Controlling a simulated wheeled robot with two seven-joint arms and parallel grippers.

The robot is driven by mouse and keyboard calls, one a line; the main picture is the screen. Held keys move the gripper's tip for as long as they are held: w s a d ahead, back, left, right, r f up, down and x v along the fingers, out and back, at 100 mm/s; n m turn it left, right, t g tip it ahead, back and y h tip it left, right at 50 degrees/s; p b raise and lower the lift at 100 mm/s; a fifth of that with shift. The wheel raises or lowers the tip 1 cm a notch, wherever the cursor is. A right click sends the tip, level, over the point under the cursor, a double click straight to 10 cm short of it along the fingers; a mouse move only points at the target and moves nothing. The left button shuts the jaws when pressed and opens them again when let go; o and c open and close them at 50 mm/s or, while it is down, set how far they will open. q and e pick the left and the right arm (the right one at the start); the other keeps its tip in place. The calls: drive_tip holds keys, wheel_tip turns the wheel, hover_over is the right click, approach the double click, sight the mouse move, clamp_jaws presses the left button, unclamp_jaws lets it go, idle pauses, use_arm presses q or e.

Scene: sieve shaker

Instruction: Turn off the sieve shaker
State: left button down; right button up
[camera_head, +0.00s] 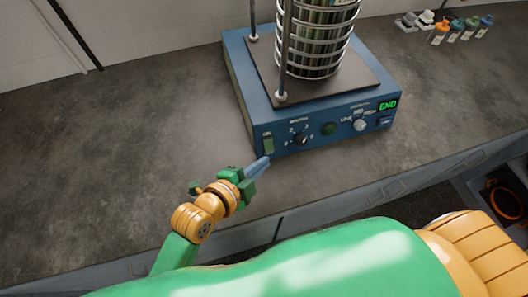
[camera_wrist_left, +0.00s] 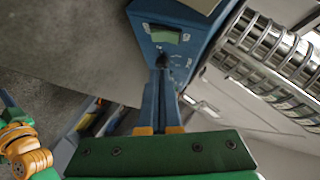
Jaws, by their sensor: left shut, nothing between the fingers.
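The sieve shaker (camera_head: 250,85) is a blue box with a stack of round metal sieves (camera_head: 318,40) on a dark plate. Its front panel has a green rocker switch (camera_head: 268,145) at the left end, a dark knob (camera_head: 302,138), a green button (camera_head: 329,129), a pale knob (camera_head: 360,125) and a lit display (camera_head: 388,105) reading END. My left gripper (camera_head: 262,164) is shut and empty, just in front of and below the switch. In the left wrist view its blue fingers (camera_wrist_left: 161,80) point at the panel, near the switch (camera_wrist_left: 165,36). Contact cannot be told. My right gripper is not in view.
The grey bench top (camera_head: 120,140) is clear left of the shaker. Several small coloured bottles (camera_head: 455,32) and pale items stand at the back right. A dark open shelf space is at the right.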

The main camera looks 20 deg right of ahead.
sight(273, 148)
use_arm(q)
drive_tip(key=w+d+f, duration=0.1)
drive_tip(key=w, duration=0.1)
drive_tip(key=w+d+f, duration=0.1)
drive_tip(key=w+f, duration=0.1)
drive_tip(key=shift+d+f+b, duration=0.15)
drive_tip(key=shift+f+b, duration=0.1)
drive_tip(key=shift+b, duration=0.05)
drive_tip(key=shift+w+f, duration=0.35)
drive_tip(key=shift+w, duration=0.05)
